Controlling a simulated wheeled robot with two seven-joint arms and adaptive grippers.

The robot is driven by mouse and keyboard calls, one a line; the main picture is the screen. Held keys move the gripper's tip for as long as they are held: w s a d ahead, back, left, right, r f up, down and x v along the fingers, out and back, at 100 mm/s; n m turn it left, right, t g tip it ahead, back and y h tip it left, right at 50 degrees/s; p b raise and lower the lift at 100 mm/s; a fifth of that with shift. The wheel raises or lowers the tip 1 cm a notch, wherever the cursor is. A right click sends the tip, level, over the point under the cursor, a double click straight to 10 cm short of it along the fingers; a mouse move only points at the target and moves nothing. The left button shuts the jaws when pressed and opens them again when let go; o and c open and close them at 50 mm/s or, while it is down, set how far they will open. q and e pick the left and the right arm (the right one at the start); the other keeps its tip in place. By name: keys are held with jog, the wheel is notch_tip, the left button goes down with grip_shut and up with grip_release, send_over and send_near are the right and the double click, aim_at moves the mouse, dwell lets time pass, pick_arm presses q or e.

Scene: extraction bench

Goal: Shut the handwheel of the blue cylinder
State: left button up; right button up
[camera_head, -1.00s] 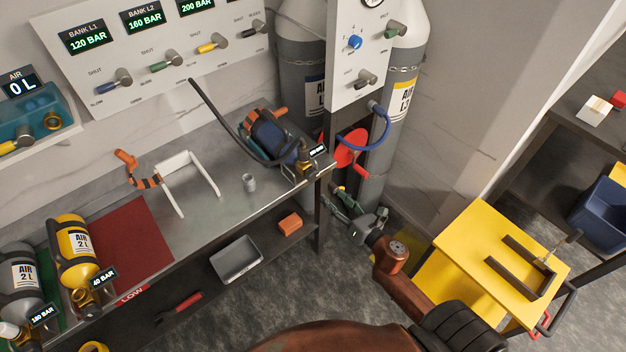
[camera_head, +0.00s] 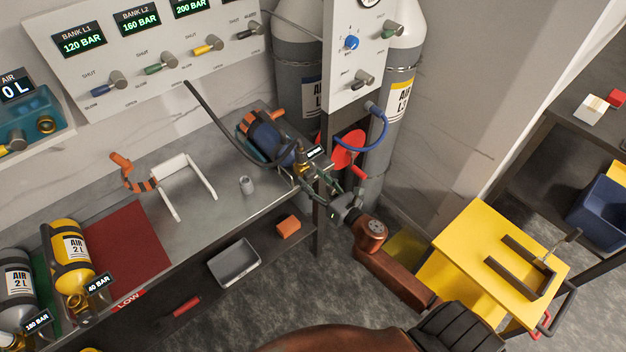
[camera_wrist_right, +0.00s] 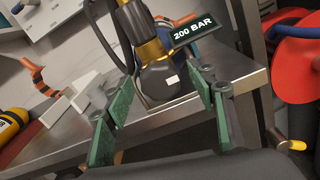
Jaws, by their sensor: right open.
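The blue cylinder (camera_head: 265,136) lies in a cradle at the right end of the steel bench, with a black hose running to it. Its brass valve (camera_wrist_right: 150,48) and dark handwheel (camera_wrist_right: 160,82), which has a small white mark, face my right wrist camera. A tag beside the valve reads 200 BAR (camera_wrist_right: 194,32). My right gripper (camera_head: 313,176) is at the bench's right end, just in front of the valve. In the wrist view its green fingers are open, one on each side of the handwheel, with visible gaps. Contact is not seen. My left gripper is out of view.
A red disc (camera_head: 349,148) and blue hose (camera_head: 383,130) stand right of the valve, by the large cylinders. A white frame (camera_head: 186,172) and small grey cup (camera_head: 247,185) are on the bench. A yellow cart (camera_head: 480,245) stands at right.

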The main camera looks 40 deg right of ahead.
jog(key=c, duration=1.2)
jog(key=shift+o, duration=0.2)
